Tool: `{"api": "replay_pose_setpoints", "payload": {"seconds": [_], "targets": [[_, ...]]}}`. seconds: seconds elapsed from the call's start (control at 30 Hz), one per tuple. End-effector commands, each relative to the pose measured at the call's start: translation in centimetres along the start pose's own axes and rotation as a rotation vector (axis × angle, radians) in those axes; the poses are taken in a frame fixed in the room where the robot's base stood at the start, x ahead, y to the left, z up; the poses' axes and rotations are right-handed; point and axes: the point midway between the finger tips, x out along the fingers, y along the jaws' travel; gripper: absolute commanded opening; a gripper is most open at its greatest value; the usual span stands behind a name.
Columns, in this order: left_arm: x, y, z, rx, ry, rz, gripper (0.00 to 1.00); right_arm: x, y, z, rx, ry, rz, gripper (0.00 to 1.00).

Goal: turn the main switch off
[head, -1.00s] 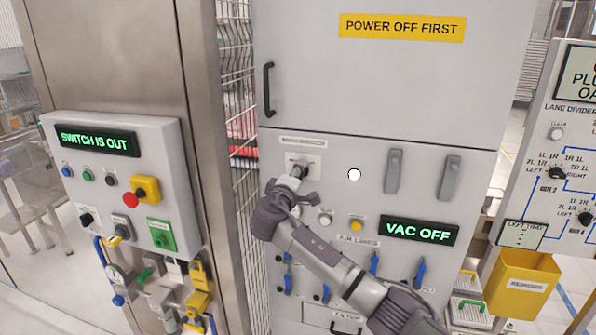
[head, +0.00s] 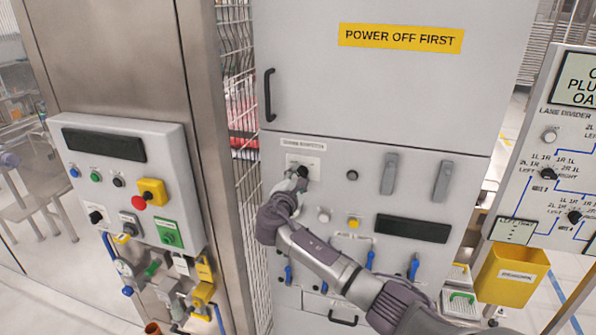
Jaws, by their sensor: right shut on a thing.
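The main switch (head: 303,171) is a small dark knob on a pale plate at the upper left of the grey cabinet's lower panel (head: 435,280). My right gripper (head: 298,178) reaches it from below right and is shut on it. The fingers hide part of the knob, so its exact angle is hard to read. The round lamp (head: 352,175) to its right is dark. The cabinet display (head: 412,229) is blank. My left gripper is not in view.
A yellow "POWER OFF FIRST" label (head: 400,38) is on the upper door. At left, a control box (head: 165,150) has a blank display (head: 104,145) and an emergency button. Grey handles (head: 389,174) and a yellow bin (head: 511,276) are to the right.

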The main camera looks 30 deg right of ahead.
Motion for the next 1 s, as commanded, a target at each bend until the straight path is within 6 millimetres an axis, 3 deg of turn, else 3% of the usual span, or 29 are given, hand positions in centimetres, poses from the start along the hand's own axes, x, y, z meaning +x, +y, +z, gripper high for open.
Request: {"api": "replay_pose_setpoints", "payload": {"seconds": [0.33,0.9,0.93,1.0], "targets": [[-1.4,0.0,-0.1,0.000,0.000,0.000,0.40,-0.1,-0.2,-0.1,-0.145,0.004,-0.002,0.06],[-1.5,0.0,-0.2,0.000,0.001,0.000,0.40,-0.1,-0.3,-0.2,-0.174,0.004,-0.002,0.06],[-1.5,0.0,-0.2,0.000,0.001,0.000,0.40,-0.1,-0.3,-0.2,-0.173,0.004,-0.002,0.46],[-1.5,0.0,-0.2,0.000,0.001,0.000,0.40,-0.1,-0.3,-0.2,-0.173,0.003,-0.002,0.58]]}}
